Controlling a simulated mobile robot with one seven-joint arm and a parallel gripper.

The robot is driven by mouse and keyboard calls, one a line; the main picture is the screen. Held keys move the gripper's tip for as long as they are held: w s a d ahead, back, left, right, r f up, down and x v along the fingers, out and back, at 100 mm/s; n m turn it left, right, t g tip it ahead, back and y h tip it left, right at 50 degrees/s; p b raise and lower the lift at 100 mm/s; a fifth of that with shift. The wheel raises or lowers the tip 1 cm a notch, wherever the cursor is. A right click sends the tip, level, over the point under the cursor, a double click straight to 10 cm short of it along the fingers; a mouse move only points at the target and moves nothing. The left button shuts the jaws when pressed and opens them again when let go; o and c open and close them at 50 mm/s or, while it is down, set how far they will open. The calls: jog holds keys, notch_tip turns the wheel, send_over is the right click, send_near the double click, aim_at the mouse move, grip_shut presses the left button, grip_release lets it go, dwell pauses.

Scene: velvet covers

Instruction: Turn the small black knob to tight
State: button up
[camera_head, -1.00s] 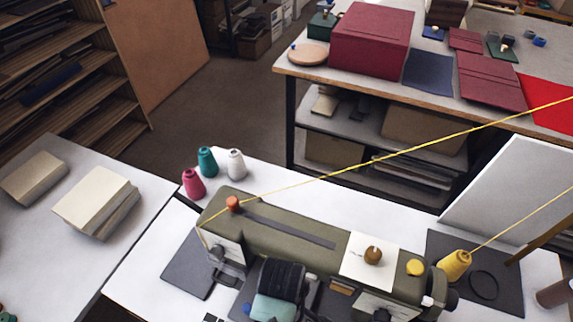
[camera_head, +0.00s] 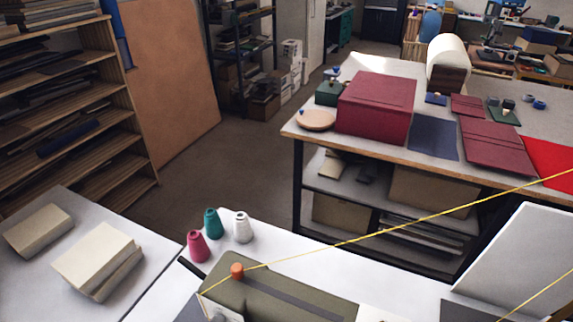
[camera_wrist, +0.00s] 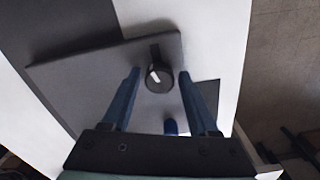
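The small black knob (camera_wrist: 159,77) shows in the wrist view on a grey plate (camera_wrist: 85,78). A white pointer line on it runs toward its upper left. My gripper (camera_wrist: 160,76) is open, with one blue finger on each side of the knob. Gaps show between the fingers and the knob; I cannot tell how deep the fingertips reach. In the head view, the olive sewing machine (camera_head: 285,292) is cut off by the bottom edge. Neither the knob nor my gripper shows there.
A yellow thread (camera_head: 400,230) crosses above the machine from an orange piece (camera_head: 237,271). Pink (camera_head: 198,247), teal (camera_head: 212,223) and white (camera_head: 242,228) cones stand behind it.

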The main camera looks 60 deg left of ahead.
grip_shut()
jog(key=m+p, duration=0.2)
jog(key=m, duration=0.1)
jog(key=shift+r+m, duration=0.15)
jog(key=shift+m, duration=0.25)
jog(key=m+p, duration=0.1)
jog(key=m, duration=0.2)
jog(key=shift+m+p, duration=0.3)
jog(key=m+p, duration=0.1)
jog(key=m, duration=0.2)
jog(key=shift+m, duration=0.3)
jog(key=shift+a+m+p, duration=0.1)
jog(key=shift+m+p, duration=0.25)
jog(key=shift+m, duration=1.35)
